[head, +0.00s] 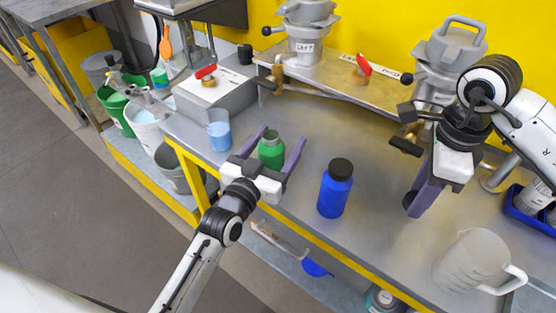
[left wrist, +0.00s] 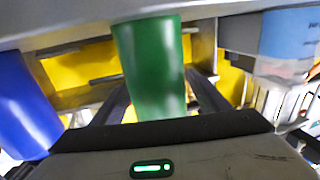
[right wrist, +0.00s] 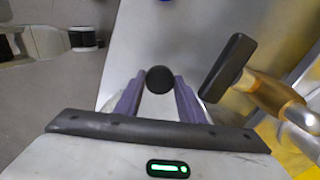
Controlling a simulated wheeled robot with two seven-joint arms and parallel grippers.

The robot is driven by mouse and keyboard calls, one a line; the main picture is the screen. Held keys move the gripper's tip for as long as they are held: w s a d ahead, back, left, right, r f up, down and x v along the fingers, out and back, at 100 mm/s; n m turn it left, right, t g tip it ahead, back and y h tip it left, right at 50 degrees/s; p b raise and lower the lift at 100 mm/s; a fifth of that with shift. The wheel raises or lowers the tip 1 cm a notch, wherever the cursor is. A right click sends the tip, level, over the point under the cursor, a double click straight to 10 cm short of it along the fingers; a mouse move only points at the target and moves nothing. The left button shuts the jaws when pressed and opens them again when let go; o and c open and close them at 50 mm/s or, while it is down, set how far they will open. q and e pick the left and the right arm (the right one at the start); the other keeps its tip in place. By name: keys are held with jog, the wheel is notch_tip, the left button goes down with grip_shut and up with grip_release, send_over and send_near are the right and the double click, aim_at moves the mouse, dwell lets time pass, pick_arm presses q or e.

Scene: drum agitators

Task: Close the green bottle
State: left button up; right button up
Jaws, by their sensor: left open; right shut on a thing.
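The green bottle (head: 271,154) stands upright on the metal bench with its mouth uncovered. My left gripper (head: 281,138) is open, with one finger on each side of the bottle. In the left wrist view the green bottle (left wrist: 152,68) stands between the fingers; whether they touch it I cannot tell. My right gripper (head: 411,206) is shut on a round black cap (head: 408,199), held to the right of the blue bottle and well away from the green one. The cap (right wrist: 159,79) shows between the fingertips in the right wrist view.
A blue bottle (head: 334,192) with a black cap stands between the two grippers. A beaker of blue liquid (head: 219,132) is left of the green bottle. A clear jug (head: 470,262) stands at the right. A black-handled valve (right wrist: 228,68) is near my right gripper.

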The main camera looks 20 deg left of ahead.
pick_arm(q)
jog(key=c, duration=1.3)
jog(key=shift+r, duration=0.1)
pick_arm(e)
jog(key=shift+r, duration=0.1)
